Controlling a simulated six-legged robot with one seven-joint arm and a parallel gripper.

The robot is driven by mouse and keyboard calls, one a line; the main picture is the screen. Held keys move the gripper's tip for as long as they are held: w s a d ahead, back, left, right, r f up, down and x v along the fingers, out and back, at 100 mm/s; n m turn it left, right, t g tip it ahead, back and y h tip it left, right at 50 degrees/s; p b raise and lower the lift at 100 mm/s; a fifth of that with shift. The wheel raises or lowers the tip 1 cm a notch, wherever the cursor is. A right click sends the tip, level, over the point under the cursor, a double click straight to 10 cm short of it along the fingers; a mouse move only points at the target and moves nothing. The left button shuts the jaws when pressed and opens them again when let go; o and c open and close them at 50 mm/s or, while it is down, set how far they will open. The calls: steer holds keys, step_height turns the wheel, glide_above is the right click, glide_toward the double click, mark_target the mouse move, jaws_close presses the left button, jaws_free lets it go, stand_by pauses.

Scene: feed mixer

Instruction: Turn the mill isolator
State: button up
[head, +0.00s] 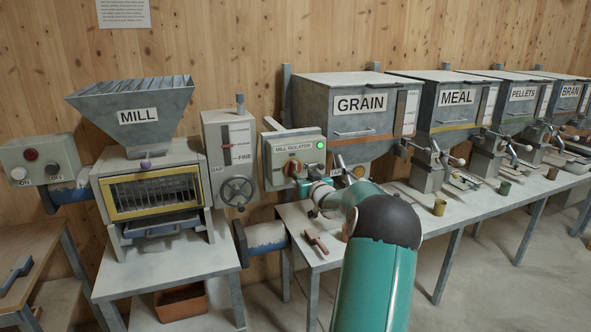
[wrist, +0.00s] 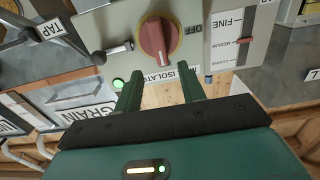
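The mill isolator (head: 295,157) is a pale box on the wall beside the mill, with a lit green lamp (head: 320,145). Its red rotary knob (head: 292,168) sits on a yellow disc. In the wrist view, the knob (wrist: 156,38) shows close up, its grip roughly upright in the picture, with an OFF label to its right. My gripper (wrist: 161,89) is open, its two green fingers apart with nothing between them. The fingertips are just short of the knob in the picture; I see no contact. In the head view, my forearm and wrist partly cover the area below the box.
The mill (head: 150,180) and its gap handwheel (head: 237,191) stand left of the isolator. The grain hopper (head: 345,115) is close on the right. A small dark-tipped lever (wrist: 113,50) sits near the knob. A red-handled tool (head: 317,243) lies on the bench below.

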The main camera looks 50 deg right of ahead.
mark_target(296, 168)
steer(key=x, duration=0.6)
steer(key=shift+w+d, duration=0.15)
steer(key=shift+w, duration=0.2)
jaws_close()
